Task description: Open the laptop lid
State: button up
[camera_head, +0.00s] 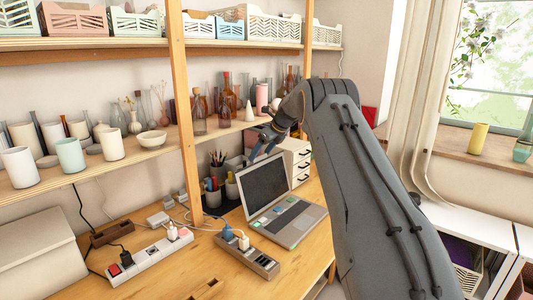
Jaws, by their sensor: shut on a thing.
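The laptop (290,221) stands on the wooden desk with its lid (264,183) raised, the dark screen facing the camera and the keyboard showing. Several small coloured stickers lie on its front left part. My gripper (256,155) is at the top edge of the lid, reaching down from my grey arm on the right. It is shut on the lid; the exact contact of the fingertips is small and partly hidden. My arm covers the area right of the laptop.
A power strip (262,263) with a blue plug lies in front of the laptop, another strip (150,257) to the left. Pen cups (217,172) and a white drawer unit (297,158) stand behind. A shelf of bottles (227,112) hangs above; a wooden post (182,110) stands left.

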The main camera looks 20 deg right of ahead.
jog(key=shift+w+r, duration=0.25)
jog(key=shift+r, duration=0.15)
jog(key=o, duration=1.4)
jog(key=shift+o, duration=0.6)
jog(key=shift+f, duration=0.2)
jog(key=shift+s+r, duration=0.1)
jog(key=shift+s, duration=0.05)
jog(key=b+v, duration=0.2)
jog(key=v, duration=0.5)
jog(key=shift+r, duration=0.25)
